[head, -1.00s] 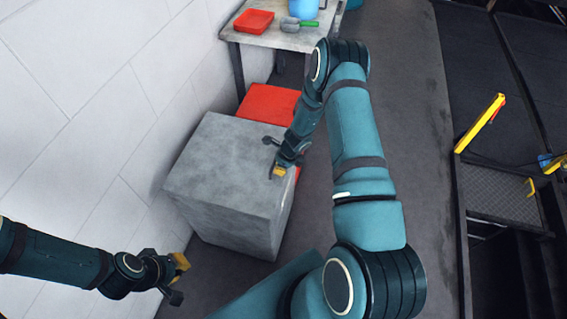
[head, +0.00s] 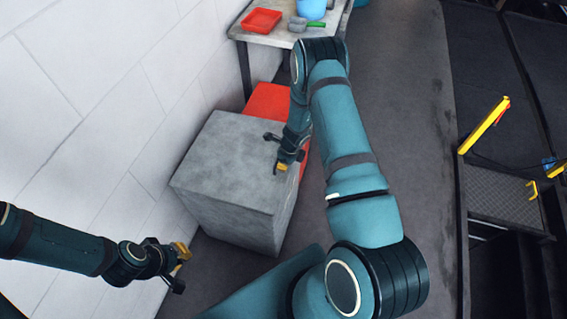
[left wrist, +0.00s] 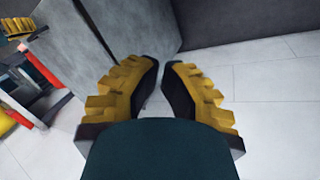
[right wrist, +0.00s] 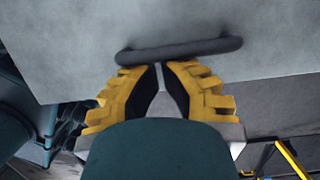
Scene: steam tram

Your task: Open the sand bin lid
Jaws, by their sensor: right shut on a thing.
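The sand bin (head: 225,215) is a grey box against the white wall. Its grey lid (head: 228,160) looks flat and down. A dark bar handle (right wrist: 180,51) crosses the lid near its edge in the right wrist view. My right gripper (head: 280,160) is at the lid's right side in the head view. My left gripper (head: 178,268) is off to the bin's lower left. Its fingertips (left wrist: 162,65) are apart with nothing between them; grey bin surfaces (left wrist: 135,35) show beyond.
A red box (head: 268,100) stands just behind the bin. Behind it is a table (head: 285,38) with a red tray (head: 262,20), a green-handled scoop (head: 300,24) and a blue container (head: 311,8). Dark floor (head: 415,130) is open to the right, with yellow rails (head: 485,125) beyond.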

